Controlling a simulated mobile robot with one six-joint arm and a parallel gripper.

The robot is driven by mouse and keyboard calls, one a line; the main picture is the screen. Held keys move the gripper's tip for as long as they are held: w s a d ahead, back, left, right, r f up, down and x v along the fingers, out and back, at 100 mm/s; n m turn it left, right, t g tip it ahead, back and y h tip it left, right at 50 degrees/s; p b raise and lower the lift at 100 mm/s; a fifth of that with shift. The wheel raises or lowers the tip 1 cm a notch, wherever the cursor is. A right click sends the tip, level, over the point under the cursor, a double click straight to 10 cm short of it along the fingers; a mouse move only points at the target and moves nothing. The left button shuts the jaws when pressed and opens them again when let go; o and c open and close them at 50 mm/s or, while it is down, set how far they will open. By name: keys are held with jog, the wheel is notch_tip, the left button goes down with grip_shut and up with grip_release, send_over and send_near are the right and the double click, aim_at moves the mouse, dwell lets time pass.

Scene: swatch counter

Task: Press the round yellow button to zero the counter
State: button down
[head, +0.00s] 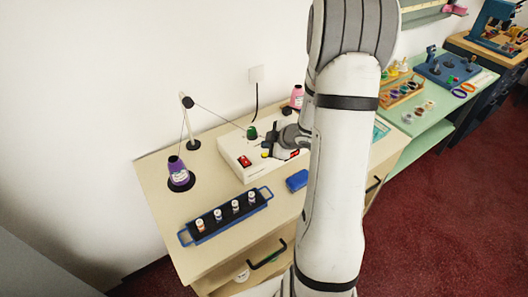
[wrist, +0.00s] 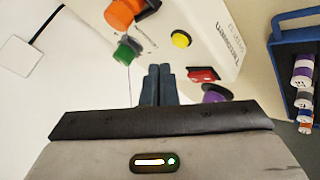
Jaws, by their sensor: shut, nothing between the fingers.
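The round yellow button (wrist: 181,39) sits on the white counter box (wrist: 205,35) in the wrist view. In the head view a small part of the yellow button (head: 265,155) shows beside my gripper (head: 270,146). In the wrist view my gripper (wrist: 159,69) is shut and empty, its fingertips a little way from the button and apart from it in the picture. Their height over the box is hard to tell. A red switch (wrist: 202,75) is on the box near the button, and a green knob or spool (wrist: 127,51) is on the other side.
A purple thread cone (head: 178,172) and thread stand (head: 190,125) are left of the box. A blue rack (head: 225,215) with several small spools stands in front, and a blue block (head: 297,181) lies near my arm. An orange part (wrist: 122,12) shows in the wrist view.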

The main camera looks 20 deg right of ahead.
jog(key=shift+r+p, duration=1.55)
jog(key=shift+r, duration=0.35)
jog(key=shift+f, duration=0.1)
jog(key=s+r+m+g+h+b, duration=0.1)
jog(key=s+r+m+h+b, duration=0.1)
jog(key=s+r+m+h, duration=0.3)
jog(key=s+r+m+h+b, duration=0.1)
jog(key=r+m+h, duration=0.15)
jog(key=r, duration=0.35)
jog(key=s+a+r+m+g+y+b, duration=0.1)
jog(key=s+a+m+g+y, duration=0.1)
jog(key=s+a, duration=0.4)
jog(key=s+a+r+m+g+y+b, duration=0.1)
jog(key=s+a+m, duration=0.3)
jog(key=s, duration=0.8)
jog(key=shift+s+a+r+g+y, duration=0.2)
jog(key=shift+a+g+y, duration=0.3)
jog(key=shift+a, duration=0.45)
